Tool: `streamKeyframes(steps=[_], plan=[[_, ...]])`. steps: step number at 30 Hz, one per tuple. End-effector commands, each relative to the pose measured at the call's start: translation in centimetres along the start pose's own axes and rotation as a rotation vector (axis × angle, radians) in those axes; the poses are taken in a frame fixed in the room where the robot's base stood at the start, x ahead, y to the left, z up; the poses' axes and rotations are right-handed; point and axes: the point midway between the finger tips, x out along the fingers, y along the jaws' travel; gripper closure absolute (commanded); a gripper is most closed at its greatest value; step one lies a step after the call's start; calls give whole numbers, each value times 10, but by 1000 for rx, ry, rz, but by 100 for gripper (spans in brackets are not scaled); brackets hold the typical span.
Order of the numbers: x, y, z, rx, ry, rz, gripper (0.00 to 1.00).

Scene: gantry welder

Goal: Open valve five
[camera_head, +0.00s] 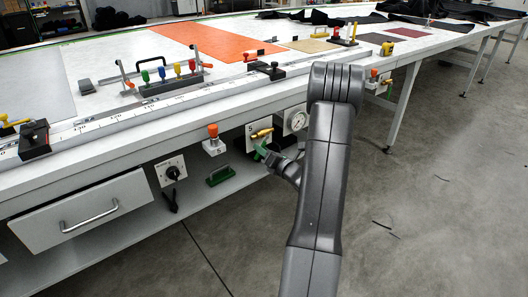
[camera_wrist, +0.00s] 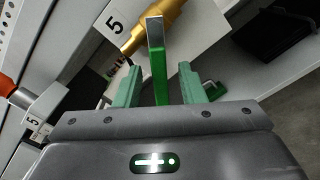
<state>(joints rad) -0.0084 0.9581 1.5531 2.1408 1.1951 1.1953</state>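Valve five is a brass valve (camera_head: 261,134) on a white plate marked 5 (camera_head: 250,142), on the front of the long table. The gripper is open, with one teal finger on each side of the lever and a visible gap on both sides. In the head view my gripper (camera_head: 269,153) is just below the valve, partly hidden by my arm.
A pressure gauge (camera_head: 297,121) sits right of the valve. An orange-knobbed fitting (camera_head: 213,140), also labelled 5, is to the left. A rotary switch (camera_head: 172,173) and drawer (camera_head: 82,217) are further left. A green object (camera_head: 220,176) lies on the lower shelf. The floor at right is mostly clear.

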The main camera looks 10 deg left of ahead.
Motion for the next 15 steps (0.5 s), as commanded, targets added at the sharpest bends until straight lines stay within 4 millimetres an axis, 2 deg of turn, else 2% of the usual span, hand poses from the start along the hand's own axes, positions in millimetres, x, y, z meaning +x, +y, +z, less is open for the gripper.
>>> streamKeyframes(steps=[4, 7, 15], plan=[[-5, 0, 0, 0, -1, -1, 64], [-17, -1, 1, 0, -2, -3, 64], [-78, -1, 2, 2, -3, -5, 64]])
